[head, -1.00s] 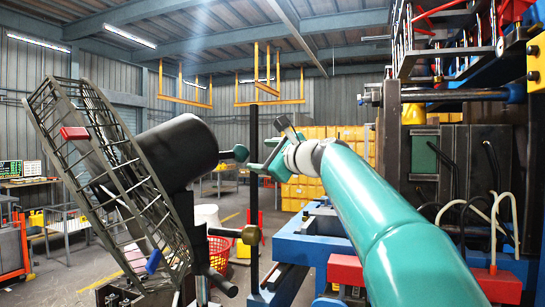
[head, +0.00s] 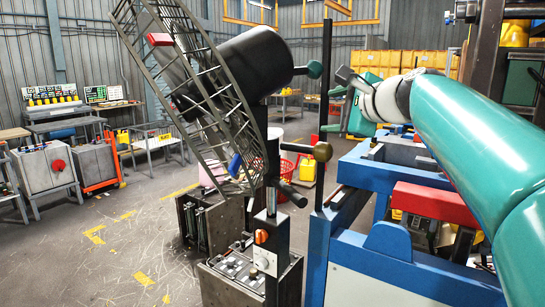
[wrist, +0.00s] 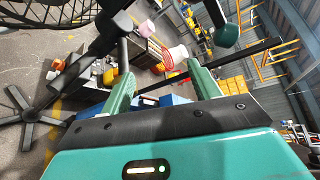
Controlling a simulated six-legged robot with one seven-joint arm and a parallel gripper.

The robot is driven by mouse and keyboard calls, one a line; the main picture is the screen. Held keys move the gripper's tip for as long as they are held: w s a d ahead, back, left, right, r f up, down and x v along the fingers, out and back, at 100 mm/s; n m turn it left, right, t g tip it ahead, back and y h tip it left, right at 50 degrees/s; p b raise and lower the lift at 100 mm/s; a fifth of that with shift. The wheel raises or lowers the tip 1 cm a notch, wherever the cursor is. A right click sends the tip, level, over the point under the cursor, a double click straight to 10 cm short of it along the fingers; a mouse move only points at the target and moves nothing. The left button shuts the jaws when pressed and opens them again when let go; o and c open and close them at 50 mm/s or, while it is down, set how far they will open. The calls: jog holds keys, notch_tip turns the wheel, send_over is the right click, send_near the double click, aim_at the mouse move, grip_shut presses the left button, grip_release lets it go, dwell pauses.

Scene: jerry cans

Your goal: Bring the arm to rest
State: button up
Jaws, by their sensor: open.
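My teal arm reaches in from the right of the head view. My gripper (head: 345,103) is held up in the air beside a dark vertical post (head: 324,110). In the wrist view my gripper (wrist: 160,82) shows two teal fingers standing well apart with nothing held between them. A dark bar crosses the view beyond the fingers. A green knob (head: 315,69) at the end of the black drum (head: 243,65) is close to the gripper in the head view; I cannot tell the exact gap.
A tilted wire cage (head: 200,85) stands left of the drum, above a control box (head: 252,272). A blue machine frame (head: 400,265) with a red block (head: 437,204) lies below my arm. Yellow crates (head: 430,60) are at the back. The floor at left is mostly clear.

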jog(key=s+f+n+g+h, duration=0.3)
jog(key=s+f+n, duration=0.5)
jog(key=s+f, duration=0.7)
jog(key=s+f+n+g+h, duration=0.3)
jog(key=s+f+n+g, duration=0.2)
jog(key=s+f+n, duration=0.4)
jog(key=s+f, duration=0.5)
jog(key=f, duration=0.6)
jog(key=shift+s+d, duration=0.25)
jog(key=shift+s, duration=0.15)
